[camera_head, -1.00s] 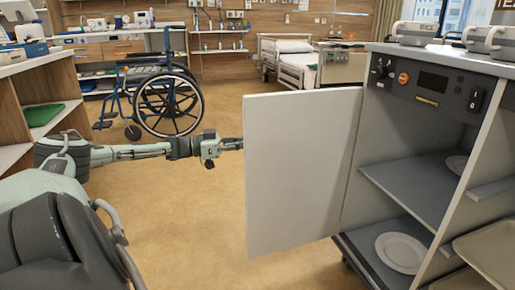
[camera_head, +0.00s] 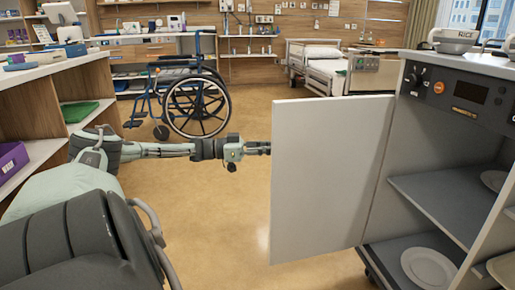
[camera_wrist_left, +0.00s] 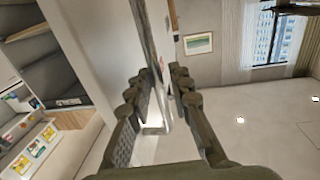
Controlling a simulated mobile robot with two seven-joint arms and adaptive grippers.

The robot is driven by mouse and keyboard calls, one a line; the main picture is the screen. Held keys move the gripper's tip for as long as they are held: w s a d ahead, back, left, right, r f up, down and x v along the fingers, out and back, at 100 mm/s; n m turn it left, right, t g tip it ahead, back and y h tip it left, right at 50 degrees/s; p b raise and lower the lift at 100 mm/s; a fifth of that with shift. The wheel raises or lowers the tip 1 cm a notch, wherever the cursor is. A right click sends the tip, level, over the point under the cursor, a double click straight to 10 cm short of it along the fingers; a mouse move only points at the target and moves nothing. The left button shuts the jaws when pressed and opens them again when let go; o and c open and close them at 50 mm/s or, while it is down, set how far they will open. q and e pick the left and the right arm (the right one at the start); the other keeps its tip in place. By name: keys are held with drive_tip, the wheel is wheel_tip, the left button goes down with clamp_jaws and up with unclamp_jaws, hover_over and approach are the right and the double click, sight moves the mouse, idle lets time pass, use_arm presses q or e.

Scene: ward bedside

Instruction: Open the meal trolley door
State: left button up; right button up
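The meal trolley (camera_head: 453,120) stands at the right in the head view, with grey shelves inside. Its pale door (camera_head: 325,185) stands swung out to the left, so the inside shows. My left gripper (camera_head: 262,148) reaches in from the left to the door's free edge. In the left wrist view its fingers (camera_wrist_left: 164,75) lie on either side of the door edge (camera_wrist_left: 150,40) and look closed on it. The exact contact is partly hidden. My right gripper is not in view.
A wheelchair (camera_head: 195,100) stands behind my left arm, and a bed (camera_head: 318,62) is farther back. A wooden shelf unit (camera_head: 95,85) is close at the left. Plates (camera_head: 428,267) lie inside the trolley. The floor (camera_head: 215,215) left of the door is clear.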

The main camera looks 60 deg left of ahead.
use_arm(q)
drive_tip(key=v, duration=1)
drive_tip(key=shift+s, duration=0.15)
drive_tip(key=shift+a, duration=0.1)
